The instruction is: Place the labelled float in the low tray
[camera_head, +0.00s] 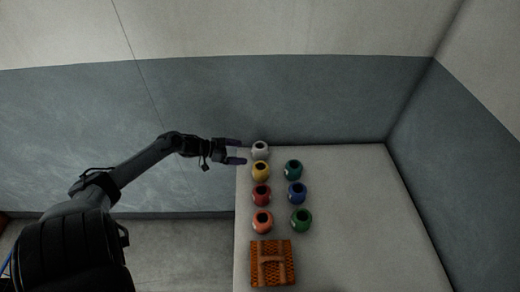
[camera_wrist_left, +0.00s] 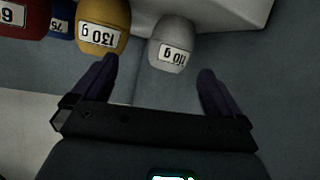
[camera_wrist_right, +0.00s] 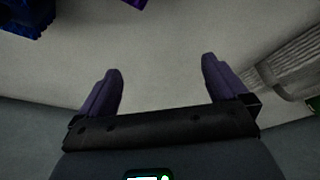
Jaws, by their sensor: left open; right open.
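My left gripper (camera_head: 240,152) is open and empty at the table's left edge, with its fingers toward the white float (camera_head: 260,149). In the left wrist view the white float (camera_wrist_left: 172,45) lies ahead between the open fingers (camera_wrist_left: 158,68); its upside-down label seems to read 110 g. Beside it is a yellow float (camera_wrist_left: 102,25) labelled 130 g, also in the head view (camera_head: 261,171). An orange woven, tray-like item (camera_head: 271,264) with a lighter T-shaped band lies at the table's near end. My right gripper (camera_wrist_right: 160,68) is open and empty, seen only in the right wrist view.
Red (camera_head: 261,196), orange (camera_head: 262,222), teal (camera_head: 293,170), blue (camera_head: 297,194) and green (camera_head: 301,221) floats stand in two columns. The pale table (camera_head: 370,215) is bare on its right. A grey wall rises behind. A ribbed grey thing (camera_wrist_right: 290,65) is unclear.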

